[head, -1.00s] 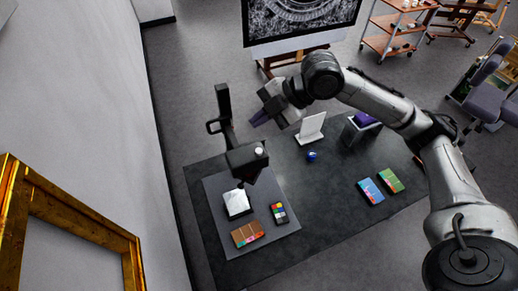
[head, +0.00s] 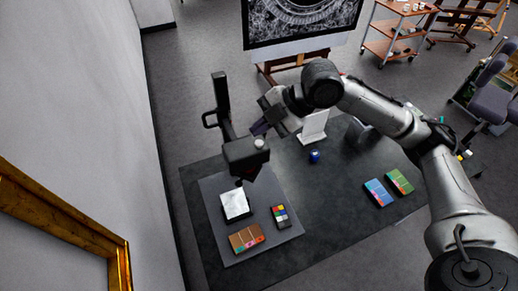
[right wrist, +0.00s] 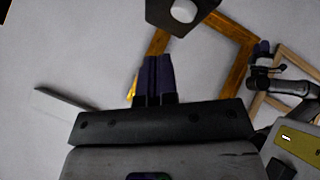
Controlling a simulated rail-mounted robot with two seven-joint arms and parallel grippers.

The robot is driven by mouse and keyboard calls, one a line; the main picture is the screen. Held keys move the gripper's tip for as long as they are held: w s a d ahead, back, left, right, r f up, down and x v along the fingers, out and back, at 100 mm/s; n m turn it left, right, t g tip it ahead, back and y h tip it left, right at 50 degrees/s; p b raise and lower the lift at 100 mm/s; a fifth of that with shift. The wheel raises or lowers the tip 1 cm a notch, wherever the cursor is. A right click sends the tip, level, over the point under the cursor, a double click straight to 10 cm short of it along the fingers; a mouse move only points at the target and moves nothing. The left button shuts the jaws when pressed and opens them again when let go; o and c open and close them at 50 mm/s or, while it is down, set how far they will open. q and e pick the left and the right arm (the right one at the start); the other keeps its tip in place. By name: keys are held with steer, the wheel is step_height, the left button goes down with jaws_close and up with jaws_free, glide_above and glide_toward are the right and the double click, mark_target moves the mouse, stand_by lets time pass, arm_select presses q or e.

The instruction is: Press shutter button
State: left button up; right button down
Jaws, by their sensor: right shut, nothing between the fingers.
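A black copy camera (head: 243,157) hangs on a dark upright stand above the grey base board. The shutter button (head: 259,143) is a round white knob on its top. In the right wrist view the camera's dark body (right wrist: 167,13) and the white button (right wrist: 183,10) show at the top edge. My right gripper (head: 259,129) is shut and empty, its dark purple fingers just behind the button in the head view. In the right wrist view its fingers (right wrist: 157,76) point toward the camera, with a visible gap. My left gripper (right wrist: 263,47) seems to show small at the right; its jaws are unclear.
Below the camera lie a white tile (head: 235,205), a colour chart (head: 281,216) and a brown fragment (head: 245,238). A gilt frame (head: 65,220) stands at left.

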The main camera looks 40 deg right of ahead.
mark_target(259, 144)
steer(key=shift+f, duration=0.85)
stand_by(0.3)
stand_by(0.8)
steer(key=shift+f, duration=0.25)
steer(key=shift+f, duration=0.2)
steer(key=shift+f, duration=0.1)
stand_by(0.7)
